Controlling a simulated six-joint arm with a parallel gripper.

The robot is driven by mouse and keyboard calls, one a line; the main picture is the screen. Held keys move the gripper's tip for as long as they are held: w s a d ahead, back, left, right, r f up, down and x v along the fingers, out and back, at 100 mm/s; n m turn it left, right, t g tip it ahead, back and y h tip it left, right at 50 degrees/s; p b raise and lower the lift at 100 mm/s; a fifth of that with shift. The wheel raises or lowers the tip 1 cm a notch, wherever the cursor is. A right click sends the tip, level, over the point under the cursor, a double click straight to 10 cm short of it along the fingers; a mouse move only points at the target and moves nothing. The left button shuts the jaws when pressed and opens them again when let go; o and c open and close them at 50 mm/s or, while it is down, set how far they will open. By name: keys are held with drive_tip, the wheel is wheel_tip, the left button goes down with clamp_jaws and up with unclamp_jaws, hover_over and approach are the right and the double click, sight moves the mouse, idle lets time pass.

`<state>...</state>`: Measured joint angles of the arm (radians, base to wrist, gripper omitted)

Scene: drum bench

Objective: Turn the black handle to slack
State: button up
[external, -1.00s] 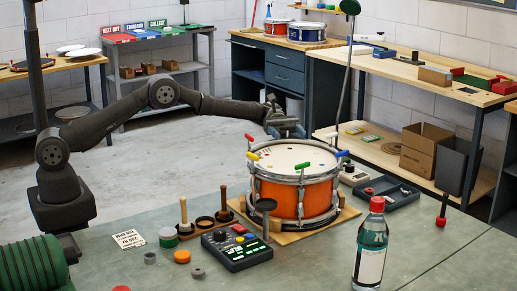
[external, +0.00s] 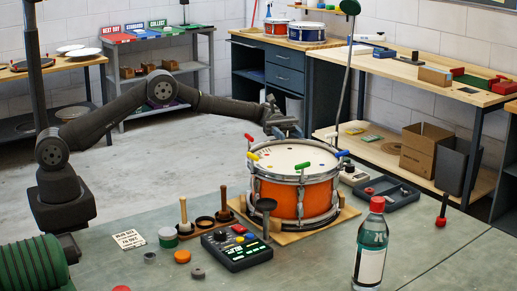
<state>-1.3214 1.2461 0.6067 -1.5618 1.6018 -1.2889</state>
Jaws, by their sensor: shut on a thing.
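The orange drum (external: 292,198) stands upright on a wooden board on the bench, its white head (external: 285,160) facing up. Coloured handles sit around its rim: red (external: 249,137), yellow (external: 253,156), green (external: 302,168) and blue (external: 342,154). My gripper (external: 289,134) is at the far rim of the drum, pointing down and shut on the black handle there. The dark fingers hide the handle, so its angle cannot be read.
A black control box (external: 237,249) with coloured buttons stands in front of the drum. A bottle with a red cap (external: 371,246) stands at front right. A dark tray (external: 388,192) lies right of the drum. The front left bench is partly clear between small pucks.

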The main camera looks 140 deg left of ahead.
drive_tip(key=shift+a+n+y, duration=0.2)
drive_tip(key=shift+n+y, duration=0.75)
drive_tip(key=shift+y, duration=0.5)
drive_tip(key=shift+a+n+y, duration=0.15)
drive_tip(key=shift+n+y, duration=0.75)
drive_tip(key=shift+y, duration=0.6)
drive_tip(key=shift+a+n+y, duration=0.2)
drive_tip(key=shift+n+y, duration=0.75)
drive_tip(key=shift+y, duration=0.5)
drive_tip(key=o, duration=0.9)
drive_tip(key=shift+s, duration=0.1)
drive_tip(key=v, duration=1.7)
drive_tip(key=shift+s+d+f, duration=0.15)
